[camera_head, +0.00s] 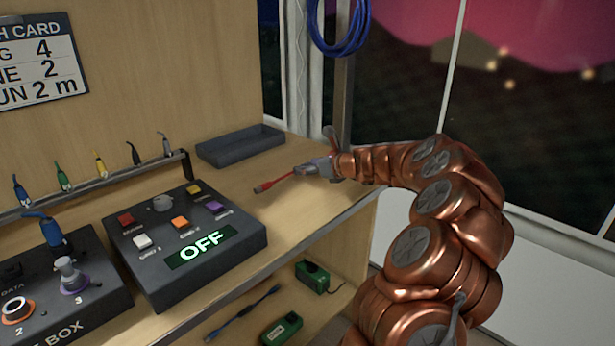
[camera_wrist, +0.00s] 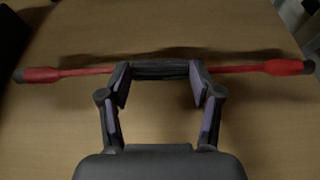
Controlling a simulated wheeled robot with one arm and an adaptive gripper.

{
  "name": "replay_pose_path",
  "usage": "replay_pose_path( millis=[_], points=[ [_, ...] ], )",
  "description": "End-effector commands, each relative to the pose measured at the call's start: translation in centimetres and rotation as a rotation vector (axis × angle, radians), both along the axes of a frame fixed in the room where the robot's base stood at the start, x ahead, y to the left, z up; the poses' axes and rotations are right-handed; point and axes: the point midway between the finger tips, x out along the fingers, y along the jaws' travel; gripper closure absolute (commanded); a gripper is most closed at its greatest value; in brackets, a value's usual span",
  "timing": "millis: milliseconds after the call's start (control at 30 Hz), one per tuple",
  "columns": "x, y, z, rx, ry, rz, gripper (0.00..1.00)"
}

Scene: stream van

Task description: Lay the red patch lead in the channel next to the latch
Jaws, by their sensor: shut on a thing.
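The red patch lead (camera_head: 272,184) is held in my gripper (camera_head: 308,170), over the right part of the wooden bench. In the wrist view the lead (camera_wrist: 90,72) runs across the picture with a red, dark-tipped plug at each end. My gripper (camera_wrist: 162,76) is shut on its middle, where a dark section shows between the fingertips. The lead casts a shadow on the wood, and its exact height is unclear. I cannot make out the channel or latch with certainty in either view.
A dark shallow tray (camera_head: 240,146) stands at the back of the bench. A control box (camera_head: 185,241) reading OFF and another box (camera_head: 60,285) stand left. Several coloured leads hang on a rail (camera_head: 105,184). Below, a shelf holds green devices (camera_head: 312,277) and a blue lead (camera_head: 243,312).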

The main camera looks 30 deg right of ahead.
Motion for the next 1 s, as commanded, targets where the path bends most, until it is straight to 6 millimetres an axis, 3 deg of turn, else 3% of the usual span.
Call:
replay_pose_path(
  millis=[167,567,600,833,1000],
  points=[
    [0.1,0.2,-2.3,0.003,0.000,0.003,0.75],
    [0.1,0.2,-2.7,0.001,0.000,0.003,0.75],
    [0.1,0.2,-2.8,0.000,0.000,0.003,0.34],
    [0.1,0.2,-2.7,0.000,0.000,0.003,0.11],
    [0.1,0.2,-2.8,0.001,0.000,0.003,0.11]
  ],
)
